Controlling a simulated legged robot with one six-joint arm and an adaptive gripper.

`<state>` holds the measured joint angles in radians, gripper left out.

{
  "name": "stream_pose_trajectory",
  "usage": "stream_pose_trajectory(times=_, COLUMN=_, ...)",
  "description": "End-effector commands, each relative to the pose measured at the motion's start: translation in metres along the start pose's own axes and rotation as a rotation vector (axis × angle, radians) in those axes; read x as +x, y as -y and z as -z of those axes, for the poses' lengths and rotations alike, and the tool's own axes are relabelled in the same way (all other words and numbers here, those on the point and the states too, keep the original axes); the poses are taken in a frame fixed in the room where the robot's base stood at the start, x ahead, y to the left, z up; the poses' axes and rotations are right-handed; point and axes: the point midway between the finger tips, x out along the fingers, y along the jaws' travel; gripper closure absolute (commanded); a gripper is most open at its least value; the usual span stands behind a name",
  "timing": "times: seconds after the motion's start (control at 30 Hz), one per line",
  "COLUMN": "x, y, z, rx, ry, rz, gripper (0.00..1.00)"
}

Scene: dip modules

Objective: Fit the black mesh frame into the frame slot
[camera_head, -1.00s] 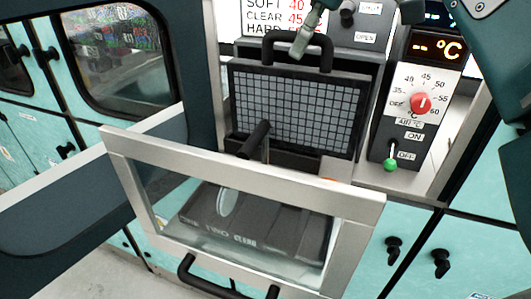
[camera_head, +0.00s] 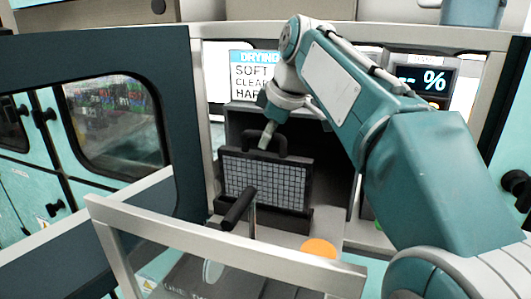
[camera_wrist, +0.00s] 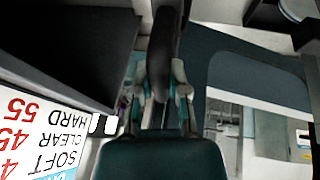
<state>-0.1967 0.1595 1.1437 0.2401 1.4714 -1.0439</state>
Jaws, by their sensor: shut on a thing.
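The black mesh frame (camera_head: 268,185) stands nearly upright in front of the open dark box (camera_head: 320,150), its grey grid facing the camera. Its black loop handle (camera_head: 290,143) is on top. My gripper (camera_head: 268,138) comes down from above and is shut on this handle. The wrist view shows the fingers (camera_wrist: 165,88) closed around the black handle bar (camera_wrist: 166,40). A dark ledge (camera_head: 290,220) lies at the frame's lower edge. I cannot tell whether the frame is seated in the slot or just above it.
A black-knobbed lever (camera_head: 238,207) stands close in front of the frame. An orange disc (camera_head: 318,247) lies to its right. The tilted glass door (camera_head: 150,232) is nearer the camera. A drying sign (camera_head: 252,75) is behind, and a display (camera_head: 425,78) is at right.

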Motion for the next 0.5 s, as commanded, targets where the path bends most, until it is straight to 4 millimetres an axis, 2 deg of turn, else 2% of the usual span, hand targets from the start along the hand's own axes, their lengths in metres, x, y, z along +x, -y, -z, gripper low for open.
stream_pose_trajectory(times=0.03, x=0.012, y=-0.003, z=0.001, rx=0.000, ry=0.003, rz=0.005, gripper=1.00)
stream_pose_trajectory(times=0.2, x=0.032, y=0.003, z=-0.007, rx=0.000, ry=0.001, rz=0.001, gripper=1.00)
stream_pose_trajectory(times=0.5, x=0.037, y=0.003, z=-0.010, rx=-0.001, ry=-0.001, rz=-0.001, gripper=1.00)
